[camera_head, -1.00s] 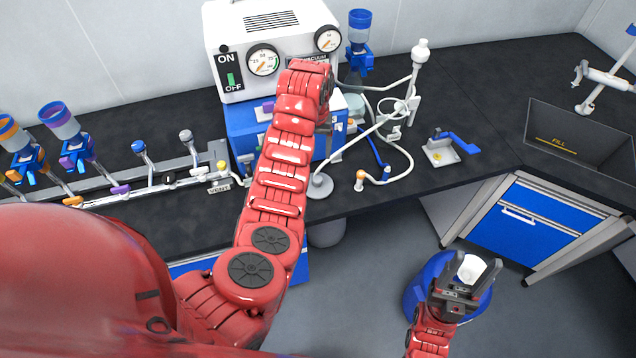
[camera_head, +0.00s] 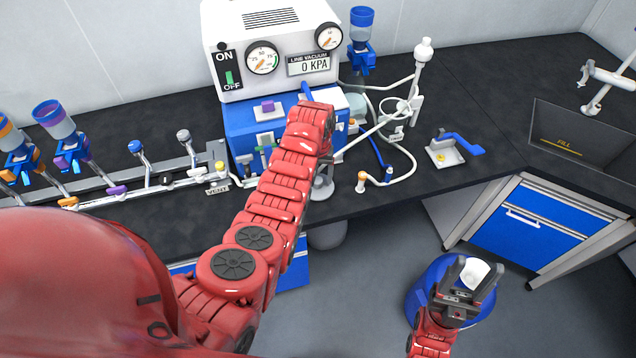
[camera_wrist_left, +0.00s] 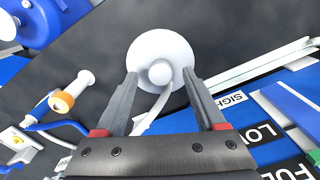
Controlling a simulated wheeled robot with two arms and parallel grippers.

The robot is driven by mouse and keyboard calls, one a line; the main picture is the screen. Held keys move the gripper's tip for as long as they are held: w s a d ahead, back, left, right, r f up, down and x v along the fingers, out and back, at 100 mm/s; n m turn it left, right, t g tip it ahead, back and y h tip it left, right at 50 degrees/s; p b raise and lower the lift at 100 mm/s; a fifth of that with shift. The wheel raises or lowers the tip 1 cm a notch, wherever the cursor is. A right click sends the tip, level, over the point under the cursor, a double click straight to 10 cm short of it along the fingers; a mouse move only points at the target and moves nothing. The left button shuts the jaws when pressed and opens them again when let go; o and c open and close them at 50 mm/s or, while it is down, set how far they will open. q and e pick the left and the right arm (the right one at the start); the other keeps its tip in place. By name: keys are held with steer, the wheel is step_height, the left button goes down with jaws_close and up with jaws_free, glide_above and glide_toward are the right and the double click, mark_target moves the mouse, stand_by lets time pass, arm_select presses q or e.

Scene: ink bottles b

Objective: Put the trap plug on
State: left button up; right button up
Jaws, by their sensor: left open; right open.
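In the left wrist view, a white disc with a round knob (camera_wrist_left: 160,74) lies between and just beyond the fingertips of my left gripper (camera_wrist_left: 162,80), which is open and empty. A pale tube runs from the disc toward the gripper. In the head view the disc (camera_head: 322,190) is on the counter near its front edge, partly behind my left arm, which also hides most of the left gripper. I cannot tell for certain whether this is the trap plug. My right gripper (camera_head: 471,282) is open over the floor, far from the disc.
A blue vacuum unit (camera_head: 240,128) stands behind the left arm. A blue bin (camera_head: 418,300) and a white object (camera_head: 476,271) are by the right gripper.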

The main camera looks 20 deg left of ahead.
arm_select(q)
steer(key=shift+f, duration=1)
jaws_close()
